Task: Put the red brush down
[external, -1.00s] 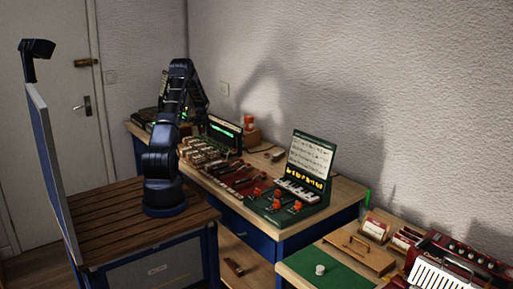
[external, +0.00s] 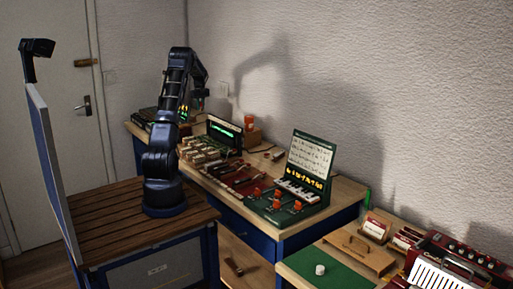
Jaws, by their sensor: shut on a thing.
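My gripper (external: 198,100) is raised at the end of my bent arm, above the back left part of the long workbench. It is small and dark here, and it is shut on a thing. That thing fits the red brush, but its shape and colour cannot be made out. A red mat (external: 256,184) with several tools on it lies on the workbench (external: 343,194), to the right of and below my gripper.
Several pale wooden action parts (external: 203,152) stand left of the mat. A green-lit display (external: 224,132) stands behind them. A green case (external: 311,167) with small keys and orange knobs stands to the right. A brown tool (external: 235,266) lies low below the bench.

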